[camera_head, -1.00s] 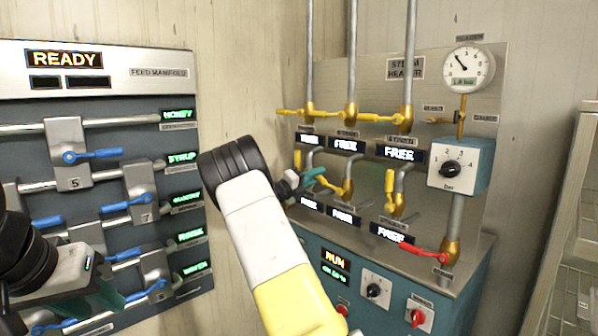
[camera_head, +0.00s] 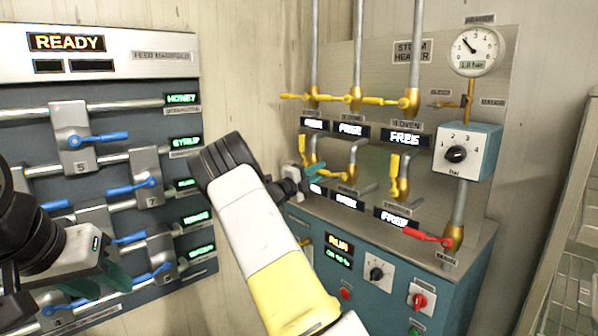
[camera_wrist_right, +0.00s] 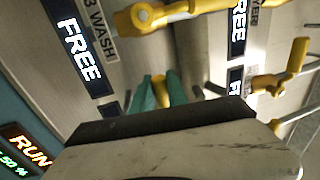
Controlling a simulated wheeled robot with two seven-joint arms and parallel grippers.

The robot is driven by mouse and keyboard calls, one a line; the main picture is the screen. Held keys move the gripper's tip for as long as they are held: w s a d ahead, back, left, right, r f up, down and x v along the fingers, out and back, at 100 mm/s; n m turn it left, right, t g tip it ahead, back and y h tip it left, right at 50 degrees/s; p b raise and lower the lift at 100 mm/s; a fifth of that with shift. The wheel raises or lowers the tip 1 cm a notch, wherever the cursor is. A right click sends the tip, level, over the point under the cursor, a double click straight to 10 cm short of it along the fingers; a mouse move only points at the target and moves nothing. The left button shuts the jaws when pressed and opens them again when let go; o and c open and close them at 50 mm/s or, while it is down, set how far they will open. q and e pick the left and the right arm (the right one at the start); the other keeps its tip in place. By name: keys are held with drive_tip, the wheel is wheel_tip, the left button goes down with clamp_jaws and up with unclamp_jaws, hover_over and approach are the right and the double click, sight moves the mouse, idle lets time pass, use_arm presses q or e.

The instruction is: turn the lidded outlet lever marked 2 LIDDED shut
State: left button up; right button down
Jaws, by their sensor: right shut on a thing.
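The steam heater panel has three yellow outlet levers in its lower row. The middle outlet lever (camera_head: 351,172) has its handle pointing left toward my right gripper (camera_head: 322,170). The right gripper's green fingers are shut on the yellow handle; in the right wrist view the fingertips (camera_wrist_right: 158,92) close around a small yellow piece (camera_wrist_right: 161,86). The right outlet lever (camera_head: 394,170) has its handle upright. The left outlet lever (camera_head: 303,147) also stands upright, partly behind my gripper. No marking reading 2 LIDDED is legible. My left gripper (camera_head: 115,276) is at lower left, its jaw opening unclear.
Yellow supply levers (camera_head: 369,100) lie level above the displays. A red lever (camera_head: 428,234) is at the right pipe. The pressure dial box (camera_head: 467,152) and gauge (camera_head: 472,50) are at upper right. The feed manifold with blue levers (camera_head: 98,138) stands left. A rack (camera_head: 570,240) is at right.

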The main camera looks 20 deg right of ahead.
drive_tip(key=shift+a+f, duration=0.1)
drive_tip(key=shift+f, duration=0.05)
drive_tip(key=c, duration=1.3)
unclamp_jaws()
drive_tip(key=v, duration=0.7)
drive_tip(key=shift+a, duration=0.35)
drive_tip(key=shift+s, duration=0.1)
